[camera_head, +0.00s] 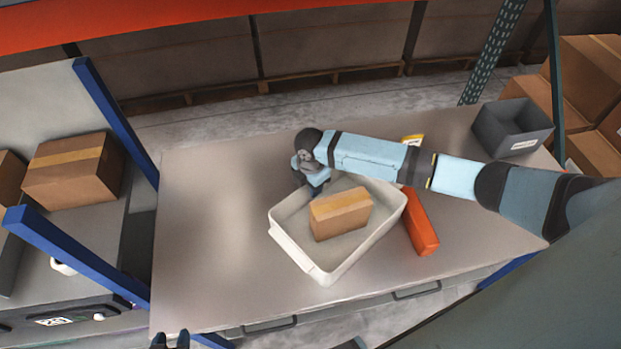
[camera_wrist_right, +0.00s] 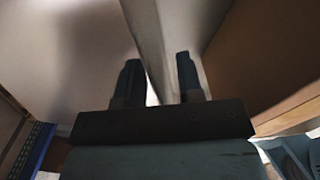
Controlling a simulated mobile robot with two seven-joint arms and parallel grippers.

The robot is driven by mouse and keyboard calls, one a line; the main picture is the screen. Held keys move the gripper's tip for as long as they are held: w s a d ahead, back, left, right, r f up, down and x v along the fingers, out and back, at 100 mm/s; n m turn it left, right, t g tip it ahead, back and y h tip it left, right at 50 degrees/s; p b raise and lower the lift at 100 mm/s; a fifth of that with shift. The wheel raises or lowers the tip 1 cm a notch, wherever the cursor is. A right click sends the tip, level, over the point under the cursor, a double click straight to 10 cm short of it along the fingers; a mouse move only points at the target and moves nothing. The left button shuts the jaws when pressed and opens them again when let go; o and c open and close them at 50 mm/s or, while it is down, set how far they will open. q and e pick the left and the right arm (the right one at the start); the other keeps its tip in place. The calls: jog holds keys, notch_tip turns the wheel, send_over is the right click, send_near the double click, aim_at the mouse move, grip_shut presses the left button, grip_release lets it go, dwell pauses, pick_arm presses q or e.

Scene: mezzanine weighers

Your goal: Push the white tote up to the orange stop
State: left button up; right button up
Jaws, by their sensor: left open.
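The white tote (camera_head: 284,240) sits at an angle on the table and holds a brown carton (camera_head: 340,214). The orange stop (camera_head: 421,222) is a bar lying on the table just right of the tote. The tote's right corner is close to the stop's far end; I cannot tell whether they touch. My right gripper (camera_head: 316,186) is at the tote's far left rim, pointing down. In the right wrist view its fingers (camera_wrist_right: 159,82) are apart, with the pale tote wall (camera_wrist_right: 160,40) running between them. My left gripper (camera_head: 170,341) is open and empty at the bottom edge, apart from the tote.
A grey bin (camera_head: 511,128) stands at the table's far right. A yellow item (camera_head: 412,140) is partly hidden behind my right arm. The left of the table (camera_head: 205,230) is clear. Blue posts (camera_head: 115,120) and a boxed carton (camera_head: 75,170) stand beyond its left edge.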

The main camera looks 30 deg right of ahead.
pick_arm(q)
jog(key=shift+f, duration=0.1)
pick_arm(e)
grip_shut()
pick_arm(q)
jog(key=shift+r, duration=0.25)
pick_arm(e)
jog(key=shift+s, duration=0.1)
